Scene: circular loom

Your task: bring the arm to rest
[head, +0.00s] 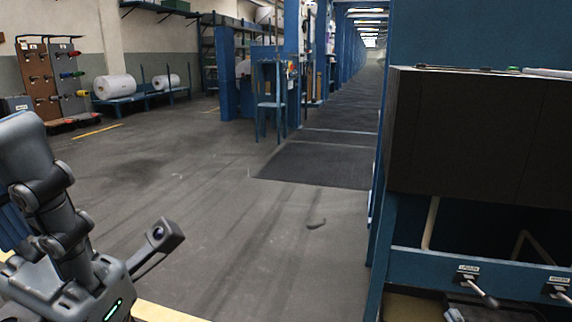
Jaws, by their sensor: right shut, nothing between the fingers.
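My right gripper (456,314) shows only in part at the bottom edge of the head view, right of the middle. It is shut and holds nothing. It is low in front of the blue frame, below a small lever; whether it touches anything there I cannot tell. My left arm stands bent at the lower left, with a small camera-like block sticking out to the right. The fingers of the left gripper are outside the picture.
A blue machine frame (437,266) with a dark box (480,140) and labelled levers (485,294) stands close on the right. White rolls (115,86) lie on a low rack at the left. The middle floor is largely clear.

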